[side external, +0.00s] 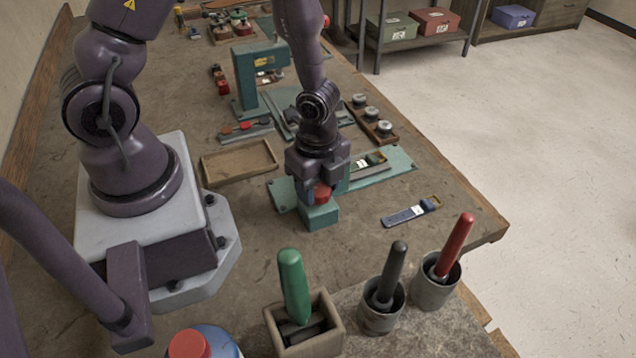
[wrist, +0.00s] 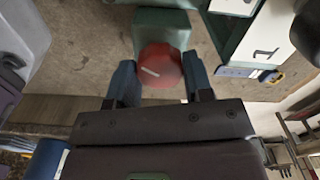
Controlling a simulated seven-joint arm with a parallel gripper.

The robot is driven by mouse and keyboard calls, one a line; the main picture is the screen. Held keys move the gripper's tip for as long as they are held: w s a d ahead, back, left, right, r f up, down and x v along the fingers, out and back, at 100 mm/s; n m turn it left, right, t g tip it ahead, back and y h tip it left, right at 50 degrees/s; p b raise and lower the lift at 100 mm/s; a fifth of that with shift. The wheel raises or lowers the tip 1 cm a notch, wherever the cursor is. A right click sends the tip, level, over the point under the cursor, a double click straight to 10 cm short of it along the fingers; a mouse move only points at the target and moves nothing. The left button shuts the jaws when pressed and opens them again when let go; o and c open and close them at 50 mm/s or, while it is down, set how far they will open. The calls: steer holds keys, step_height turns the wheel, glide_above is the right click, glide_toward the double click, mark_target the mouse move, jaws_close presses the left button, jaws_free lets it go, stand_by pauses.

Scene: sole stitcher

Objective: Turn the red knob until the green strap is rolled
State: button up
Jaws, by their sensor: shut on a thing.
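The red knob (side external: 322,194) sits on a teal block (side external: 320,216) at the front of a teal plate (side external: 398,160). In the wrist view the knob (wrist: 160,66) is round, with a white line on its face that runs slightly aslant. My gripper (side external: 321,186) reaches down over it. In the wrist view its two blue-grey fingers are closed on the knob from either side. Behind my gripper, a small part with white and green on it (side external: 371,161) lies on the plate, partly hidden. I cannot tell how far the green strap is rolled.
A blue-handled tool (side external: 410,213) lies right of the plate. An empty wooden tray (side external: 239,162) is at left. Holders with green (side external: 293,285), black (side external: 389,275) and red (side external: 454,245) handles stand in front. A teal machine (side external: 259,75) stands behind.

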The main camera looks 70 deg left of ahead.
steer(key=m, duration=0.5)
steer(key=shift+m, duration=0.3)
steer(key=m, duration=0.5)
steer(key=shift+m, duration=0.3)
steer(key=m, duration=1)
steer(key=shift+m, duration=0.3)
steer(key=o, duration=0.9)
